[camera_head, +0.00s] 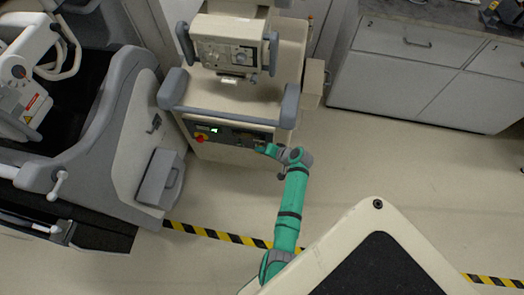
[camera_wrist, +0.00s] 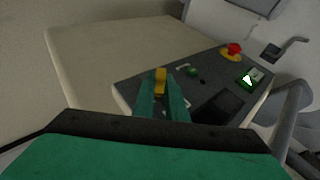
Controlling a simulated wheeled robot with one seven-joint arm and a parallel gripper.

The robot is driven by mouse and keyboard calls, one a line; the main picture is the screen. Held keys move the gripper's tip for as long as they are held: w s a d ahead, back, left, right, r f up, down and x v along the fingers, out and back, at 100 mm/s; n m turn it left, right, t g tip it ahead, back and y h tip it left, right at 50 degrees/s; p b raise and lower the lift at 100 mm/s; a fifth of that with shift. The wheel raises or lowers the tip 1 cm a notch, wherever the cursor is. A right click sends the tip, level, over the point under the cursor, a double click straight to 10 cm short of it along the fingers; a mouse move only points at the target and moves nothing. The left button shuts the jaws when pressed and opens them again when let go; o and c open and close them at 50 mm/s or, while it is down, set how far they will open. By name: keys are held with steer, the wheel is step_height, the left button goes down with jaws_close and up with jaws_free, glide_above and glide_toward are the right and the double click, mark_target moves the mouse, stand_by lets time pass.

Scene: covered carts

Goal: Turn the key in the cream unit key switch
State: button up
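The cream unit (camera_head: 262,100) stands at the top middle in the head view. Its dark control panel (camera_head: 228,132) is on the low front; it also fills the middle of the wrist view (camera_wrist: 215,85). My gripper (camera_head: 264,149) is at the right end of this panel. In the wrist view its two teal fingers (camera_wrist: 162,88) stand close together on either side of a small yellow key (camera_wrist: 160,76). The key fills the narrow gap, so the fingers appear shut on it. The fingers and key hide the switch base and the key's lower part.
A red knob on yellow (camera_wrist: 232,52) and a lit green display (camera_wrist: 250,78) sit on the panel, with a green button (camera_wrist: 192,71) nearer the fingers. A grey-edged machine (camera_head: 125,130) stands left and grey cabinets (camera_head: 420,70) right. The floor (camera_head: 380,150) between is clear.

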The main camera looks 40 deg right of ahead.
steer(key=shift+a+f, duration=0.1)
jaws_close()
steer(key=shift+w+a+n+g+h, duration=0.1)
steer(key=shift+w+n+g+h, duration=0.05)
steer(key=shift+g+h, duration=0.3)
steer(key=shift+w+a+n+g+h, duration=0.15)
steer(key=shift+g+h, duration=0.1)
steer(key=shift+g, duration=0.3)
steer(key=shift+r, duration=0.2)
steer(key=shift+w+a+r+g+h, duration=0.15)
steer(key=shift+g+h, duration=0.25)
steer(key=shift+g, duration=0.2)
steer(key=shift+g+h, duration=0.4)
steer(key=shift+n, duration=0.3)
